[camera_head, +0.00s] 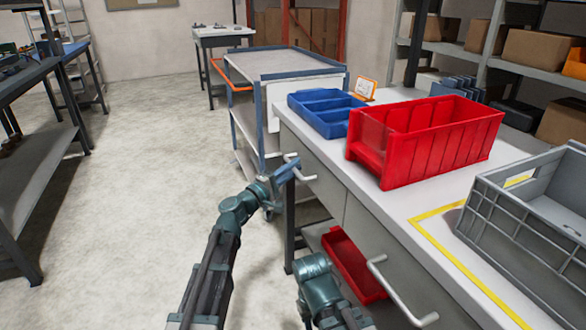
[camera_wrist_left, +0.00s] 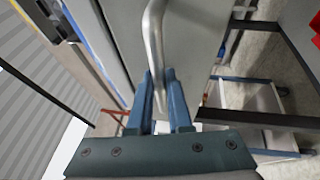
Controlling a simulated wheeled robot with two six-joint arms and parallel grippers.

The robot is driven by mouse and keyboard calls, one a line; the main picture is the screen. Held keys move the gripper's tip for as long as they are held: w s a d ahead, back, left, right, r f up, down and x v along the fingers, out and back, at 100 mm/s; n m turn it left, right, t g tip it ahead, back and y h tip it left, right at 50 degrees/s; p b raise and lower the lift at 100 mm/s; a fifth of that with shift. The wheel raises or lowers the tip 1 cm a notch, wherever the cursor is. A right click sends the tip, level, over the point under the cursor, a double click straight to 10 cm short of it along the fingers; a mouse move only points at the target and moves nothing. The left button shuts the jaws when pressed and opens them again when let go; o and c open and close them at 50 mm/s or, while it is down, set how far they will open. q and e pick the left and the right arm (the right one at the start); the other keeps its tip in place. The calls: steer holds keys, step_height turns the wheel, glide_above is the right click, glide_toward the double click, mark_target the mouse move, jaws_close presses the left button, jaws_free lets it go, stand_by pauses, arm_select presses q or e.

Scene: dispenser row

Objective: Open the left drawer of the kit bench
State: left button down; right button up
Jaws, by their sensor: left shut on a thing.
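The kit bench has a pale top (camera_head: 395,208) and two grey drawer fronts side by side. The left drawer (camera_head: 327,192) is the farther one, and its front looks flush with the bench. My left gripper (camera_head: 290,168) is at its metal bar handle (camera_head: 304,176). In the left wrist view the handle (camera_wrist_left: 153,35) runs down between the two blue fingers of my left gripper (camera_wrist_left: 160,98), which is shut on it. The right drawer (camera_head: 375,238) has its own bar handle (camera_head: 398,290). A link of my other arm shows at the bottom, but its gripper is out of view.
A blue divided bin (camera_head: 325,122), a red bin (camera_head: 378,172) and a grey crate (camera_head: 520,240) stand on the bench. A red tray (camera_head: 345,262) sits below the drawers. A grey cart (camera_head: 283,68) stands beyond the bench. The floor to the left is clear.

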arm_select(q)
steer(key=shift+a, duration=0.1)
stand_by(0.7)
steer(key=s+a, duration=0.5)
steer(key=a, duration=0.7)
steer(key=s+a, duration=0.5)
steer(key=a, duration=0.8)
steer(key=shift+s+a, duration=0.3)
steer(key=shift+s, duration=0.1)
steer(key=c, duration=0.8)
jaws_free()
steer(key=shift+c, duration=0.2)
steer(key=b+v, duration=0.2)
steer(key=v, duration=1.1)
steer(key=shift+s+a+b, duration=0.25)
steer(key=shift+s+b, duration=0.05)
steer(key=shift+f, duration=0.1)
